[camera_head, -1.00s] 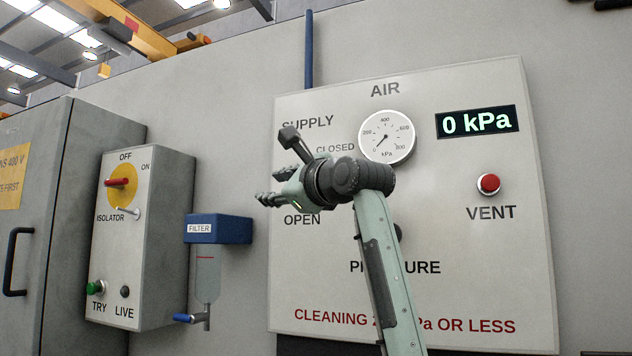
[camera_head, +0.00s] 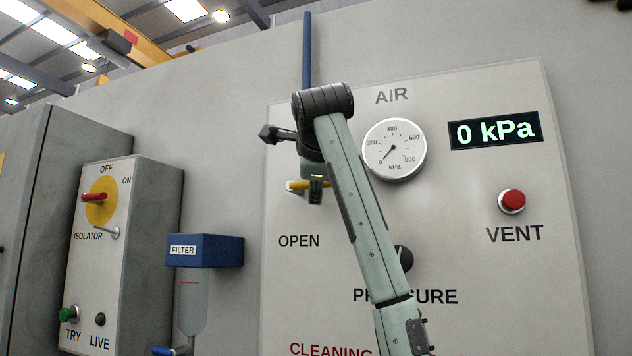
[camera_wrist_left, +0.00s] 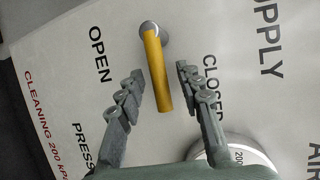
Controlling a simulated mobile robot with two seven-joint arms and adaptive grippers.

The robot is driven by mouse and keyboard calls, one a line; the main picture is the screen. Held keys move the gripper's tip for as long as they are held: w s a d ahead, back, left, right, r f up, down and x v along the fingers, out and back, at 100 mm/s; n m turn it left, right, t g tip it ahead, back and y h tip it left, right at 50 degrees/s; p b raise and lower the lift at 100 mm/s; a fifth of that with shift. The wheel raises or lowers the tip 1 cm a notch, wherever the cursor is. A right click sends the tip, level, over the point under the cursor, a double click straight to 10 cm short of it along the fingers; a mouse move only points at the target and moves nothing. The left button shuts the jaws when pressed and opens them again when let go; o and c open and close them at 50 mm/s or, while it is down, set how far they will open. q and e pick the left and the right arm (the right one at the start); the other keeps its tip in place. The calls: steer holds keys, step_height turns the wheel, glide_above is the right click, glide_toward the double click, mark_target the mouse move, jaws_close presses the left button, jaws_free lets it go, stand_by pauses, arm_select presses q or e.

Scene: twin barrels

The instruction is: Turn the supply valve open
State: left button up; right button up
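The supply valve's yellow handle (camera_head: 298,185) lies about level on the panel, partly hidden by my left gripper (camera_head: 291,165) in the head view. In the left wrist view, the handle (camera_wrist_left: 157,75) runs from its round pivot (camera_wrist_left: 149,29) between the fingers of my left gripper (camera_wrist_left: 160,78). The fingers are open, one on each side, with a gap to the handle. The OPEN label (camera_head: 299,241) is below the valve; the CLOSED label (camera_wrist_left: 212,88) shows in the left wrist view. My right gripper is not in view.
The gauge (camera_head: 394,149) is close to the right of my left arm. A black pressure knob (camera_head: 404,258) is partly behind that arm. A display (camera_head: 494,131) reads 0 kPa above a red vent button (camera_head: 512,201). The filter (camera_head: 205,251) and isolator box (camera_head: 125,255) stand left.

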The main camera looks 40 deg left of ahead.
arm_select(q)
steer(key=shift+w+a, duration=0.2)
jaws_close()
stand_by(0.4)
